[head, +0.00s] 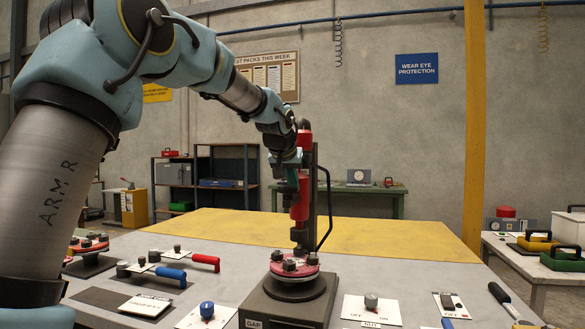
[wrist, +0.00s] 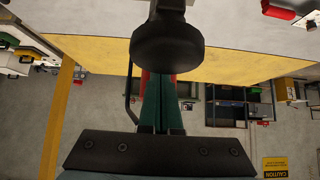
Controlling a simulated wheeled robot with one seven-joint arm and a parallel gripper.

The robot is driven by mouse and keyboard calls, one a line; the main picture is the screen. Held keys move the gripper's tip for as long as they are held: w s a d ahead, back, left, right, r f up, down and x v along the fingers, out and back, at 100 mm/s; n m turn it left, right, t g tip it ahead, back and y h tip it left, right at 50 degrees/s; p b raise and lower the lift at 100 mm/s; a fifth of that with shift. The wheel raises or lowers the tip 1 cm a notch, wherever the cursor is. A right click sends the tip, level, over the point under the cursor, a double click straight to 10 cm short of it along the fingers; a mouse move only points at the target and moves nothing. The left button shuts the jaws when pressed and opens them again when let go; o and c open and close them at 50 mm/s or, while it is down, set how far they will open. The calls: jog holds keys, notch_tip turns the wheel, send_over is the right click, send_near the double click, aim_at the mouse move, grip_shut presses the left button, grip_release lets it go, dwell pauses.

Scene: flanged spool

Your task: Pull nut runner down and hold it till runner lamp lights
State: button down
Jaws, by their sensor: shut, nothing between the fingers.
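The nut runner (head: 300,205) is a red upright tool on a dark post. Its lower end is just above the red flanged spool (head: 295,268), which carries dark nuts on a grey stand. My gripper (head: 291,186) is shut and empty, close against the left side of the runner's red body. In the wrist view my green fingers (wrist: 161,105) are together, with a strip of red beside them. A dark round knob (wrist: 167,45) covers their tips there; I cannot tell whether they touch it. I cannot pick out the runner lamp.
A panel (head: 371,309) marked OFF, ON and NUT stands right of the stand, with another switch panel (head: 450,304) beyond it. Red-handled (head: 205,262) and blue-handled (head: 170,274) tools lie to the left. The yellow area (head: 400,240) behind is clear.

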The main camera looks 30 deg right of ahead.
jog(key=shift+f, duration=0.35)
jog(key=shift+f, duration=0.1)
notch_tip(320, 180, down, 6)
jog(key=b, duration=0.4)
jog(key=shift+r, duration=0.2)
jog(key=shift+f, duration=0.15)
notch_tip(320, 180, up, 5)
jog(key=p, duration=0.3)
jog(key=shift+p, duration=0.3)
jog(key=b+v, duration=0.3)
jog(key=v, duration=0.5)
jog(key=shift+s+a+r, duration=0.5)
jog(key=shift+r, duration=0.2)
